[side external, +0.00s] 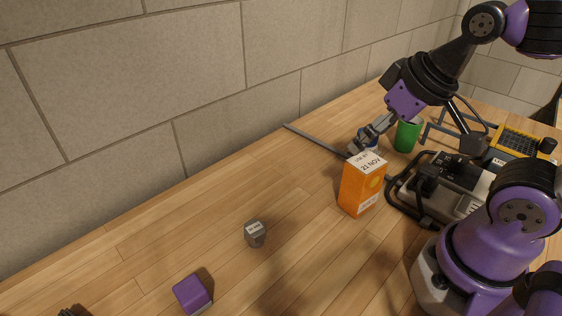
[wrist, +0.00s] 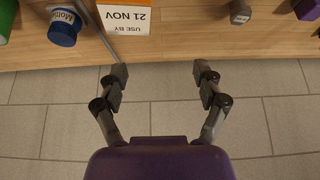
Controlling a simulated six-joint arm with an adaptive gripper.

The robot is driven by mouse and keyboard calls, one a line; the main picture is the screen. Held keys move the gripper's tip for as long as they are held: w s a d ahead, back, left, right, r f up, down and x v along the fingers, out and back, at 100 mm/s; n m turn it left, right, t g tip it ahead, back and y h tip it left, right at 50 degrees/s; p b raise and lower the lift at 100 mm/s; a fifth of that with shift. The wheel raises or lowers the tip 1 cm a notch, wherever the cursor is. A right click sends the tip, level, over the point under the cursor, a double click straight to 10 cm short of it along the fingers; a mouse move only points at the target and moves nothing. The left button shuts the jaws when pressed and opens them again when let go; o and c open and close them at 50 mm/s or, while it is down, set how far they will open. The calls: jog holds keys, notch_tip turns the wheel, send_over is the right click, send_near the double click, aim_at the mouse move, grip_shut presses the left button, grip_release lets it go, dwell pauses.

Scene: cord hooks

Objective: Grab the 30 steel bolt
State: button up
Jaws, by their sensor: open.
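A grey steel bolt head or hex-shaped piece (side external: 255,234) stands on the wooden table in the side external view, left of the orange box. It has a small white label on top, too small to read. It also shows at the top right edge of the wrist view (wrist: 240,12). My gripper (side external: 362,143) is beyond the orange box, well to the right of the steel piece and above the table. In the wrist view my gripper (wrist: 160,73) has its fingers apart with nothing between them.
An orange box (side external: 359,192) labelled 21 NOV stands between the steel piece and my arm. A purple block (side external: 192,294) lies in front. A blue-capped jar (wrist: 64,27), a green can (side external: 408,136) and a flat metal strip (side external: 315,140) are near the wall. Table around the steel piece is clear.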

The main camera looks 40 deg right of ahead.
jog(key=n+g+y, duration=0.1)
jog(key=n, duration=0.3)
send_near(256, 229)
jog(key=shift+y, duration=0.3)
jog(key=x, duration=0.4)
jog(key=shift+w+a+f, duration=0.1)
jog(key=shift+w+f, duration=0.05)
jog(key=shift+f, duration=0.1)
jog(key=shift+d+x, duration=0.2)
jog(key=shift+x, duration=1.35)
jog(key=shift+d+x, duration=0.2)
jog(key=shift+x, duration=1.3)
jog(key=shift+f, duration=0.1)
jog(key=shift+c, duration=0.4)
grip_shut()
